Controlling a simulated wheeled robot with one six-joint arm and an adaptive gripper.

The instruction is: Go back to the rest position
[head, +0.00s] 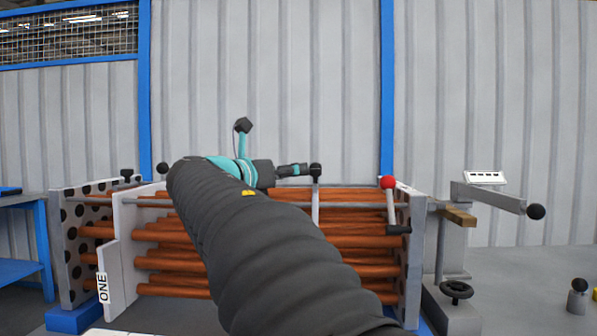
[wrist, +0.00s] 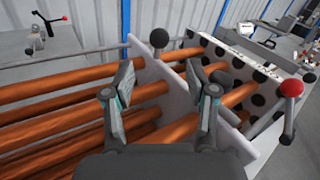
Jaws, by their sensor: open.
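My gripper (wrist: 165,88) is open in the wrist view, its two fingers well apart with nothing held between them. It is over the flanged shell's copper-coloured tubes (wrist: 50,92) and a pale upright plate (wrist: 160,70); I cannot tell the exact gap. In the head view my arm reaches across the tube bundle (head: 170,263) and hides its middle. The gripper's fingers are not clear in that view.
A perforated plate (head: 82,215) stands at left, beside a panel marked ONE (head: 115,265). A bracket with a black ball (head: 536,212) juts at right. A ribbed wall (head: 270,80) stands behind.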

